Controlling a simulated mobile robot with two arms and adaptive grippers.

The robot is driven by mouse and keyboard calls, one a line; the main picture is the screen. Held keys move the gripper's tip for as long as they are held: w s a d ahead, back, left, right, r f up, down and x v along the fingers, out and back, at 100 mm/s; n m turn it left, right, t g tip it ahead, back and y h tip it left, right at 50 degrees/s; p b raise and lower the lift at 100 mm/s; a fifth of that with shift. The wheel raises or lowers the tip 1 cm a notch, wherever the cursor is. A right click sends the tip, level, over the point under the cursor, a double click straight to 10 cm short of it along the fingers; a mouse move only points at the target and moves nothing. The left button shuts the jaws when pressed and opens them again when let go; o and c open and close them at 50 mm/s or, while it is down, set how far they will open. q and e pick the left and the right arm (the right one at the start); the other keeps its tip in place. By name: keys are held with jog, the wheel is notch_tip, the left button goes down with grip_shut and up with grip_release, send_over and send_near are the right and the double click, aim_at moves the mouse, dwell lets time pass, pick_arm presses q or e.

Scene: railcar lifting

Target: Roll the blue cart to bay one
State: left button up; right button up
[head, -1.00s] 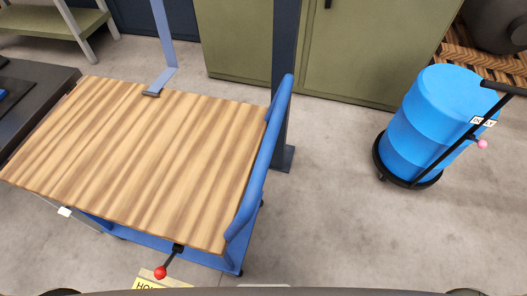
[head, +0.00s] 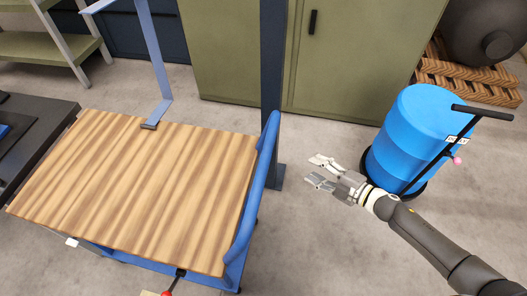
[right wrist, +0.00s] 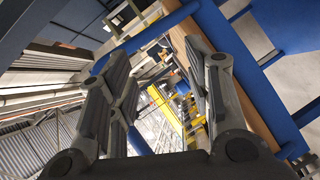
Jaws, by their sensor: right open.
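The blue cart has a wood-striped top (head: 140,190) and a blue push handle (head: 258,195) at its right end in the head view. A red-knobbed lever (head: 168,292) sits at its front edge, cut by the frame's bottom. My right gripper (head: 311,170) is open and empty, to the right of the handle and apart from it, fingers pointing left. In the right wrist view the open fingers (right wrist: 160,55) have nothing between them, with blue cart parts and a wooden edge (right wrist: 240,65) beyond. My left gripper is not in view. No bay one marking can be made out.
A blue drum (head: 408,135) on a wheeled dolly with a black handle stands right, behind my right arm. A dark post (head: 273,90) stands just behind the handle, before green cabinets (head: 350,55). A dark bench lies left. Floor between cart and drum is clear.

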jog(key=s+a+r+n+g+y+p, duration=0.1)
jog(key=s+a+r+n+g+y, duration=0.15)
jog(key=r+n, duration=0.4)
jog(key=n+g+y+p, duration=0.1)
jog(key=n+g+y, duration=0.1)
jog(key=n+g, duration=0.25)
send_near(267, 162)
jog(key=p+x, duration=0.1)
jog(key=x, duration=0.2)
jog(key=p+x, duration=0.1)
jog(key=x, duration=0.2)
jog(key=p+x, duration=0.1)
jog(key=x, duration=0.3)
jog(key=shift+f+p, duration=0.35)
jog(key=shift+f, duration=0.05)
jog(key=shift+w+a+f, duration=0.1)
jog(key=shift+a+f, duration=0.15)
jog(key=shift+a, duration=0.15)
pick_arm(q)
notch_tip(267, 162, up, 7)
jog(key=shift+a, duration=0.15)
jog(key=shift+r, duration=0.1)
pick_arm(e)
grip_shut()
